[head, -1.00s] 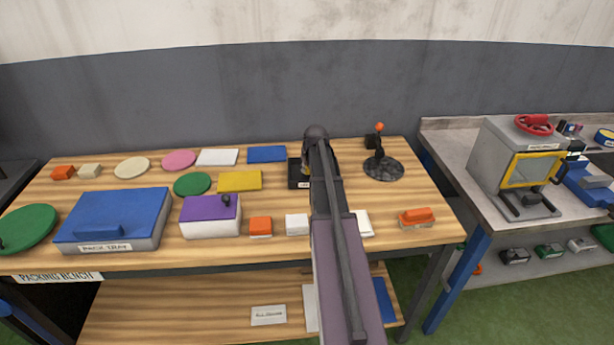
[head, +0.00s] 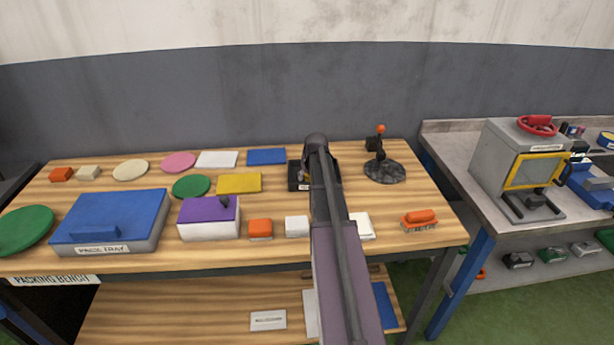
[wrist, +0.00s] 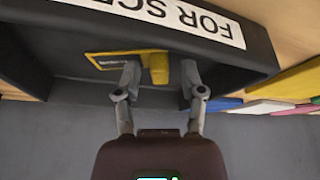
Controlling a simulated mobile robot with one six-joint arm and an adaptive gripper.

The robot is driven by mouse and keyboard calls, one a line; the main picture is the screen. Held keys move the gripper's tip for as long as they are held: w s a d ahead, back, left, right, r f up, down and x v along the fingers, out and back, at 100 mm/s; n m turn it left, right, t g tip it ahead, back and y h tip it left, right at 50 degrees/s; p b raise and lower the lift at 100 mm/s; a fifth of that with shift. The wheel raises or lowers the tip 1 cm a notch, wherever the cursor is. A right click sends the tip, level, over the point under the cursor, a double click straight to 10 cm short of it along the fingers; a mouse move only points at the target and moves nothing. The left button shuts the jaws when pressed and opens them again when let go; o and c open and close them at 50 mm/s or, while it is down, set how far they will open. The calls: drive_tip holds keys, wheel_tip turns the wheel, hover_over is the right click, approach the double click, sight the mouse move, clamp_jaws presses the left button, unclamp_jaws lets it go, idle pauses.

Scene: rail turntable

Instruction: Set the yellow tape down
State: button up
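A yellow thing, apparently the tape (wrist: 159,69), sits between my gripper's fingers in the wrist view. It has a rounded yellow end and a flat yellow part with a dark label to its left. It is inside a dark open tray (wrist: 245,62) with a white label reading "FOR SC…", seen upside down. My gripper (wrist: 158,72) is open, with a finger on each side and a clear gap to the right finger. The left finger overlaps the flat part; I cannot tell whether they touch. In the head view the dark tray (head: 293,182) is partly hidden behind my arm.
The wooden bench (head: 150,258) holds a yellow sheet (head: 239,183), a blue sheet (head: 267,156), a purple-topped box (head: 208,222) and a blue pack tray (head: 105,222). A dark stand with an orange-tipped lever (head: 384,172) is right of the arm. Bare wood shows between things.

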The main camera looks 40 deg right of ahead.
drive_tip(key=shift+r, duration=0.1)
idle(0.3)
drive_tip(key=shift+r, duration=0.15)
drive_tip(key=p+v, duration=1.1)
drive_tip(key=v, duration=0.1)
idle(0.4)
idle(0.8)
drive_tip(key=s+a+f+n+g+y, duration=0.1)
drive_tip(key=s+a, duration=0.1)
drive_tip(key=a, duration=1)
drive_tip(key=s+a+n+g, duration=0.1)
drive_tip(key=s+a, duration=0.1)
drive_tip(key=a, duration=1)
drive_tip(key=s+a+g, duration=0.1)
drive_tip(key=s+a, duration=0.3)
drive_tip(key=a, duration=0.4)
drive_tip(key=s+a+g, duration=0.1)
drive_tip(key=s+a, duration=0.4)
drive_tip(key=a, duration=0.3)
drive_tip(key=shift+f+n, duration=0.3)
drive_tip(key=shift+f, duration=0.05)
drive_tip(key=shift+a, duration=0.1)
